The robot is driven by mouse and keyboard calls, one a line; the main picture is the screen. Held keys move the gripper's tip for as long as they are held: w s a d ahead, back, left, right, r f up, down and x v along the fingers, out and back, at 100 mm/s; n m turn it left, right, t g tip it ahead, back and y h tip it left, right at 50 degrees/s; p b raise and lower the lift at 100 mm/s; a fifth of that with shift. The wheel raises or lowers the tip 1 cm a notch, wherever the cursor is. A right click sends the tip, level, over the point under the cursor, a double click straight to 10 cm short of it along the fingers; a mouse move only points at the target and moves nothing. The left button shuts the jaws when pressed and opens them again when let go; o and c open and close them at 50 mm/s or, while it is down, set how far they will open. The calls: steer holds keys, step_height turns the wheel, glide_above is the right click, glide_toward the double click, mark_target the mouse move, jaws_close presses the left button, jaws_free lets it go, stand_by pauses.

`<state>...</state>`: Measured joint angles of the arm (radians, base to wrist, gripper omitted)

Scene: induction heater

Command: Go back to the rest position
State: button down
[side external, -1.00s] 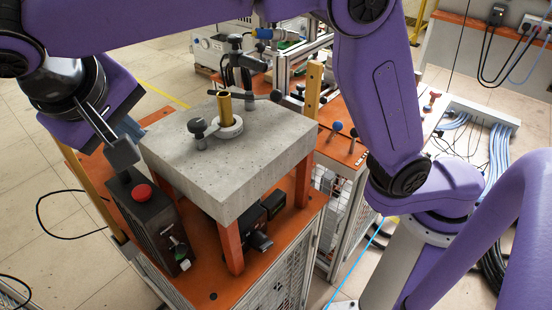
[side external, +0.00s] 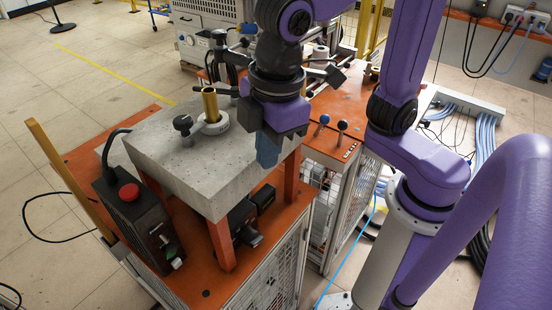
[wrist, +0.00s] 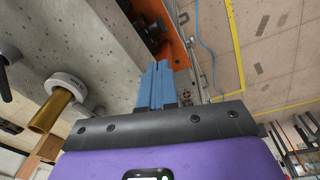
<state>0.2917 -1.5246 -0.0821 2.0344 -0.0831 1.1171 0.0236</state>
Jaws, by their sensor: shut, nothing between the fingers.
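My gripper (side external: 267,152) points down at the right end of the grey stone slab, in front of its edge in the side view. Its blue fingers are together and empty. In the wrist view the shut fingers (wrist: 158,85) show in the middle, with the slab to their left. A brass tube (side external: 210,104) stands upright in a white ring (side external: 216,125) on the slab, to the left of my gripper. The tube also shows in the wrist view (wrist: 52,112). No contact between my gripper and the slab can be made out.
The slab (side external: 165,160) stands on orange legs above an orange bench. Knobbed levers (side external: 342,126) stand on the bench at right. A wooden post (side external: 62,167) rises at the left bench edge.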

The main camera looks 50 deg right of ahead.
steer(key=s+d+f, duration=0.3)
steer(key=d, duration=0.5)
steer(key=s+d+f+m, duration=0.1)
steer(key=s+d+f, duration=0.3)
steer(key=d, duration=0.4)
steer(key=shift+d+m+g, duration=0.2)
steer(key=shift+m+g, duration=0.1)
steer(key=shift+g, duration=0.1)
steer(key=shift+r, duration=0.1)
